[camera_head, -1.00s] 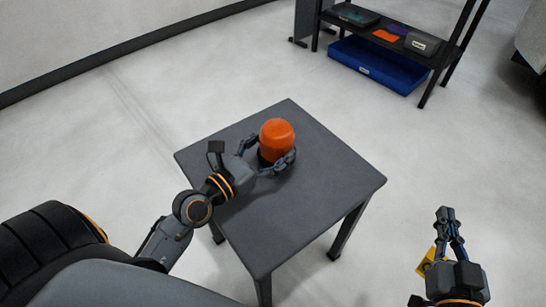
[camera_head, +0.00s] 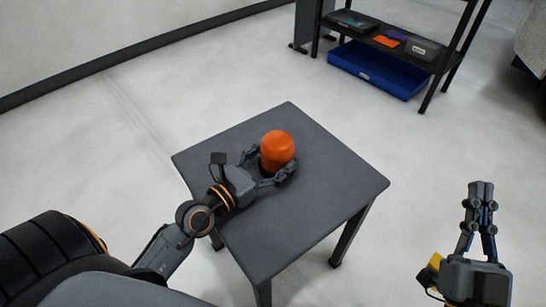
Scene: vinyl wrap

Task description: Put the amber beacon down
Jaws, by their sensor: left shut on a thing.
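The amber beacon (camera_head: 277,149), an orange dome on a dark base, is upright on or just above the dark grey table (camera_head: 320,205), toward its far middle. My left gripper (camera_head: 270,168) is shut around its lower part; the fingers hide most of the base. I cannot tell whether the base touches the table. My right gripper (camera_head: 480,190) is away from the table at the lower right, its fingertips close together. No thing shows between them.
A black shelf (camera_head: 440,62) at the back holds a dark case (camera_head: 352,20), orange and purple items and a grey box (camera_head: 422,48). A blue bin (camera_head: 375,70) sits below. The right part of the tabletop is clear, and the floor around is open.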

